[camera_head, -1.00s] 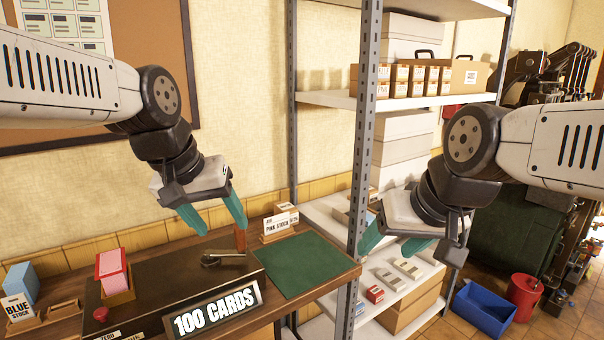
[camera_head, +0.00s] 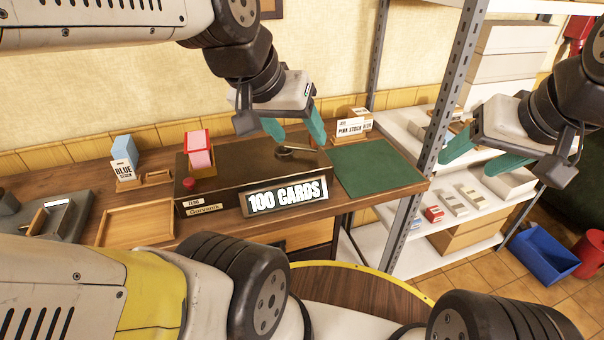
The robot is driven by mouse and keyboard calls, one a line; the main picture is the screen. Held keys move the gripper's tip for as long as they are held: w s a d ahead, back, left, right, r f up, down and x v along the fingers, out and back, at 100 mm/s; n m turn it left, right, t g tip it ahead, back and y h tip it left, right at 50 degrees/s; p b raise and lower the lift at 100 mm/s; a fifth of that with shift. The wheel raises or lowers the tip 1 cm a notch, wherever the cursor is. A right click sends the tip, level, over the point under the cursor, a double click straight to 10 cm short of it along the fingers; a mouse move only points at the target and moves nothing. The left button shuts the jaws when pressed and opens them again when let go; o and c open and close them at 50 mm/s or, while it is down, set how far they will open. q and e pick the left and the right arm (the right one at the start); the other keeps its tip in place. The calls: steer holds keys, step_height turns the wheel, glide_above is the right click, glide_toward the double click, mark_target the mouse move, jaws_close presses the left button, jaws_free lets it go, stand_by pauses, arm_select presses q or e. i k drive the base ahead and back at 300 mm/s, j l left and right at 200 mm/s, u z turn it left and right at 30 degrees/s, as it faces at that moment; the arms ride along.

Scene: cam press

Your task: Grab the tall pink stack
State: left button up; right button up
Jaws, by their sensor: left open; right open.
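The pink stack (camera_head: 201,154) stands upright in a red-edged holder on top of a dark box-shaped counter (camera_head: 235,172) on the wooden desk. The counter's front display (camera_head: 287,197) reads "100 CARDS". My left gripper (camera_head: 298,134) is open and empty, its teal fingers pointing down to the right of the stack, near the counter's small metal lever (camera_head: 296,152). It is apart from the stack. My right gripper (camera_head: 483,157) is open and empty, far to the right in front of the shelf.
A blue stack (camera_head: 123,147) with a "BLUE STOCK" sign stands left of the counter. An empty wooden tray (camera_head: 135,228) lies at its front left. A metal shelf post (camera_head: 437,125) stands beside the desk.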

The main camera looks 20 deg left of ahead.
mark_target(198, 142)
steer(key=u, duration=1.5)
steer(key=i+j+u, duration=0.1)
steer(key=j, duration=0.45)
steer(key=i+u, duration=0.05)
